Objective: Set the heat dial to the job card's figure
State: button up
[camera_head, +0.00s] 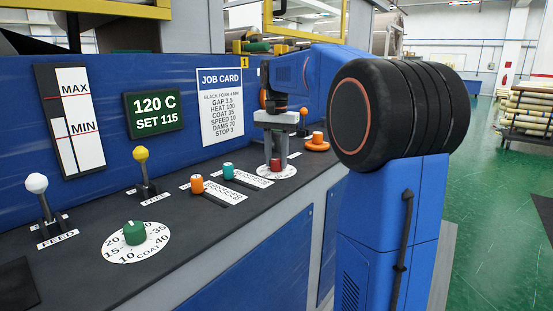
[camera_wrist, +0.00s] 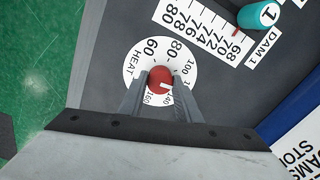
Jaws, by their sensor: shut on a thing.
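The heat dial's red knob (camera_wrist: 160,79) sits on a round white plate marked HEAT (camera_wrist: 136,66) in the wrist view. My gripper (camera_wrist: 160,86) is shut on the knob, a finger on each side. The knob's white mark points to the lower right, towards figures between 100 and 140, partly hidden by a finger. In the head view the red knob (camera_head: 276,165) is under my gripper (camera_head: 276,158). The job card (camera_head: 221,105) reads HEAT 100. The green display (camera_head: 154,113) reads 120 C and SET 115.
A teal DAM 1 slider (camera_wrist: 258,16) lies near the dial. An orange slider (camera_head: 197,184), the green COAT dial (camera_head: 135,233), a yellow-topped lever (camera_head: 141,160), a white-topped FEED lever (camera_head: 38,188) and an orange button (camera_head: 318,140) stand on the same panel.

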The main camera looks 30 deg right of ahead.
aim_at(277, 160)
jog(key=n, duration=0.4)
jog(key=shift+n, duration=1.7)
jog(key=o, duration=1.1)
jog(key=shift+c, duration=0.2)
jog(key=shift+r, duration=0.1)
notch_tip(277, 160, up, 17)
jog(key=shift+r, duration=0.1)
